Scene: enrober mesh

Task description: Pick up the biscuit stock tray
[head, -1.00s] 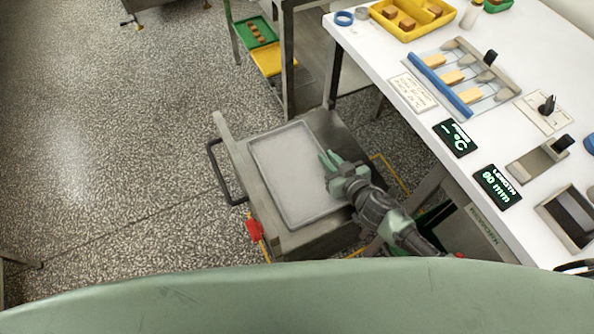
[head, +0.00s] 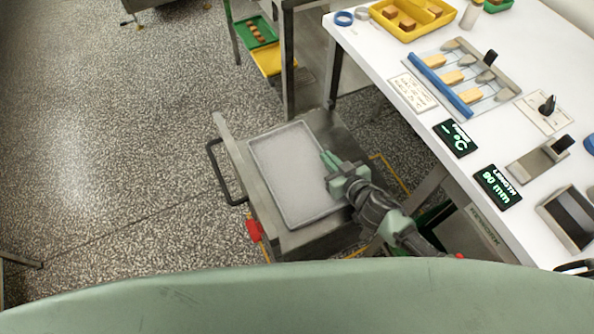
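A shallow grey tray (head: 290,175) lies flat and bare on a metal cart; I take it for the biscuit stock tray, though no biscuits show in it. My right gripper (head: 328,158) is at the tray's right rim. Its green fingers are close together and look shut on that rim; the exact contact is partly hidden by the gripper. The tray still rests on the cart. My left gripper is not in view.
The cart (head: 232,150) has a black handle on its left and a red part (head: 254,230) below. A white table (head: 400,62) stands at right, bearing a yellow biscuit tray (head: 383,27). A green biscuit tray (head: 243,36) sits low behind. Floor at left is clear.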

